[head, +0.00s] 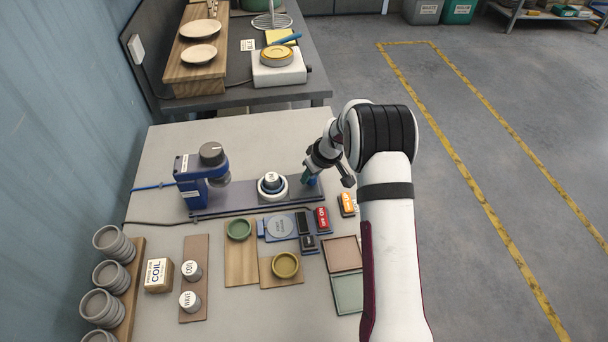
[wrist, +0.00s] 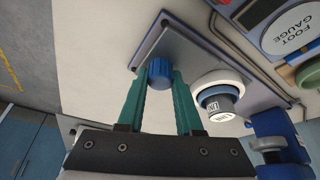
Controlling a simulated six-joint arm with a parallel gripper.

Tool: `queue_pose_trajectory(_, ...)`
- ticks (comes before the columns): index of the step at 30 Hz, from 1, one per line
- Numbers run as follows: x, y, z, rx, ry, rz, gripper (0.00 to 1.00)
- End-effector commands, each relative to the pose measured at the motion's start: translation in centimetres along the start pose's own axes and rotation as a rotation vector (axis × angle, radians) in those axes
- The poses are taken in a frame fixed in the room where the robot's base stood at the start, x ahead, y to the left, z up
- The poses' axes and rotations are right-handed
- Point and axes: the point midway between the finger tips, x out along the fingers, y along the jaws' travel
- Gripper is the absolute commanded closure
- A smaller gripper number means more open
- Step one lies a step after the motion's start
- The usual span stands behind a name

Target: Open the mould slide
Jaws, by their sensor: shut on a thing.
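A dark, flat base plate (head: 240,200) runs left to right across the table. On it stands a round mould with a white ring (head: 264,193) and a dark blue inner ring, with a white-topped plug (head: 272,177) in its middle. In the wrist view the white ring (wrist: 203,85) is beside my fingers. A blue knob (wrist: 160,72) stands near the end of the plate. My gripper (head: 310,180) is at the plate's right end, its teal fingers (wrist: 160,88) shut on the blue knob. Any link between knob and mould cannot be seen.
A blue press (head: 192,187) with a grey knob stands at the plate's left end, apart from the mould. In front are a foot gauge (head: 279,227), a green ring (head: 239,229), a yellow ring (head: 286,265) and red and orange blocks. The table behind the plate is clear.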

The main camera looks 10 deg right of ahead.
Motion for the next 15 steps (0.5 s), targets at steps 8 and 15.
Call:
queue_pose_trajectory(8, -0.02, -0.04, -0.05, 0.0, 0.0, 0.0, 0.39)
queue_pose_trajectory(15, 0.0, -0.06, -0.03, 0.0, 0.0, 0.0, 0.35)
